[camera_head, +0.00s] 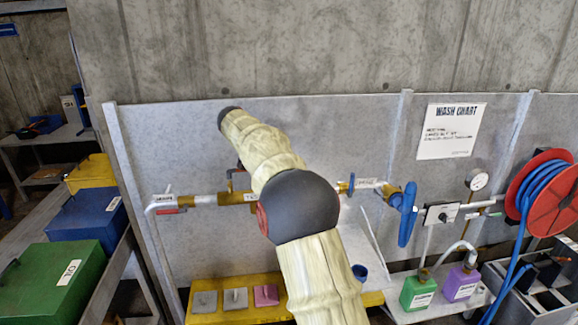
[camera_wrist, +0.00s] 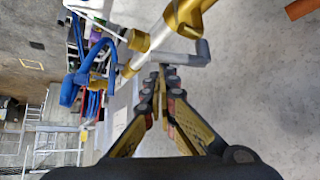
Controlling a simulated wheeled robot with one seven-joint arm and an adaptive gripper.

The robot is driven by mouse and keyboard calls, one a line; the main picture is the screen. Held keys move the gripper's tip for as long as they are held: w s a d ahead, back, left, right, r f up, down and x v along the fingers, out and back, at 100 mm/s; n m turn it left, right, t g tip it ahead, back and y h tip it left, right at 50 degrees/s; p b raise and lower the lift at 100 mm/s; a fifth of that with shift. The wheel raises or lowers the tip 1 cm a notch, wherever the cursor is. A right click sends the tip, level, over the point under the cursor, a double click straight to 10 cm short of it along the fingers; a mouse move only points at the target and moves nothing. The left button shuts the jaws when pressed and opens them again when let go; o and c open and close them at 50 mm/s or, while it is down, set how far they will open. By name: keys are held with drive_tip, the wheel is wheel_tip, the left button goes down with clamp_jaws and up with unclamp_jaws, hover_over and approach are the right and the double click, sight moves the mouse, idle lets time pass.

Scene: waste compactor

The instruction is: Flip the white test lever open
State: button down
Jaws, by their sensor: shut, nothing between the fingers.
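In the wrist view my gripper (camera_wrist: 161,72) is shut and empty. Its fingertips are just below a pale grey bent bar (camera_wrist: 178,58) beside the brass pipe fittings (camera_wrist: 186,16). The bar may be the white test lever, but I cannot be sure. Tips and bar overlap in the picture; I cannot tell whether they touch. In the head view my arm covers the middle of the pipe run, and my gripper is hidden. The brass pipe section (camera_head: 236,197) shows left of my arm, with a small label partly covered.
A blue handle (camera_head: 408,214) and a smaller blue lever (camera_head: 351,185) are right of my arm. A red handle (camera_head: 169,211) is at the pipe's left end. A yellow bench (camera_head: 238,313) holds small blocks below. A hose reel (camera_head: 548,200) stands far right.

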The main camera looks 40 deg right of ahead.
drive_tip(key=m+g, duration=0.1)
drive_tip(key=a+m+g+p, duration=0.1)
drive_tip(key=m, duration=0.1)
drive_tip(key=shift+w+a, duration=0.2)
drive_tip(key=shift+a, duration=0.05)
drive_tip(key=shift+a+p, duration=0.15)
drive_tip(key=shift+p, duration=0.15)
drive_tip(key=shift+a, duration=0.1)
drive_tip(key=shift+f, duration=0.1)
drive_tip(key=shift+s+d, duration=0.25)
drive_tip(key=shift+d, duration=0.15)
drive_tip(key=w+a+r+p, duration=0.1)
drive_tip(key=w+a+r, duration=0.1)
drive_tip(key=r, duration=0.6)
drive_tip(key=shift+a+r+p, duration=0.15)
drive_tip(key=shift+a+p, duration=0.2)
drive_tip(key=shift+a, duration=0.25)
